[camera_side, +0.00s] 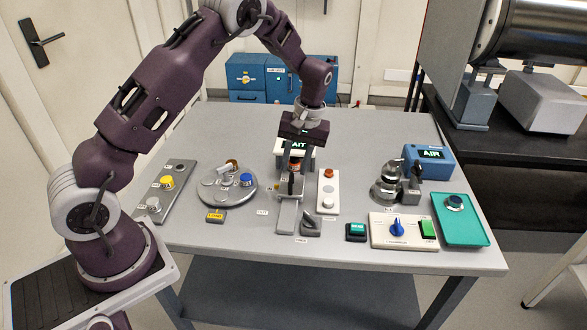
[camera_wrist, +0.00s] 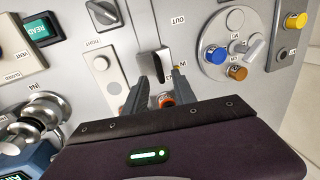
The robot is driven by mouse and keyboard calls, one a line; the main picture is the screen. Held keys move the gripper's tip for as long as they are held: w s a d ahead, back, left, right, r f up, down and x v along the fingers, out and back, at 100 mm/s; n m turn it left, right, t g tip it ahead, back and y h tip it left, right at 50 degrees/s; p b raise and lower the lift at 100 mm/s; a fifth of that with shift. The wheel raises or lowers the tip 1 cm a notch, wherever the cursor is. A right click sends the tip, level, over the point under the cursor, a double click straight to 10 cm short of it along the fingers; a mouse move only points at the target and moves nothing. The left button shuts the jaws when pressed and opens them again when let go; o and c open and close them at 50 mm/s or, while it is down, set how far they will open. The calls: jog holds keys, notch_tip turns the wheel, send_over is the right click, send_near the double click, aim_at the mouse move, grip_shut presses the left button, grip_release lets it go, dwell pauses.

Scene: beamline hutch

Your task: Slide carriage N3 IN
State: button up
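The slide carriage (camera_wrist: 150,64) is a small block with a dark upright part, on a short pale grey rail (camera_side: 286,216). In the wrist view it stands beside the IN label (camera_wrist: 182,66), toward my gripper, with the OUT label (camera_wrist: 178,20) farther along the rail. I cannot read N3 on it. My gripper (camera_side: 290,184) points down over the rail, and its fingers also show in the wrist view (camera_wrist: 151,84). The fingertips are a little apart at the carriage; whether they press on it is not clear. In the side view the fingers partly hide the carriage.
An orange-topped part (camera_wrist: 166,100) sits close to the fingers. A round turntable (camera_side: 226,187) with knobs stands left.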

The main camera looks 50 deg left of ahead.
jog(key=r, duration=0.4)
jog(key=shift+w+d+r, duration=0.35)
jog(key=shift+r, duration=0.05)
jog(key=shift+r, duration=0.15)
jog(key=s+d+r+m+t+h, duration=0.1)
jog(key=s+d+r+m+t, duration=0.15)
jog(key=s+r, duration=0.45)
jog(key=s+d+r+m+t+h, duration=0.1)
jog(key=s+d+r, duration=0.3)
jog(key=r, duration=0.5)
jog(key=s+d+m+t, duration=0.2)
jog(key=s, duration=0.7)
jog(key=s+d+r+m+t, duration=0.1)
jog(key=s+d+m, duration=0.1)
jog(key=s, duration=0.7)
jog(key=shift+m+t, duration=0.35)
jog(key=shift+m, duration=0.4)
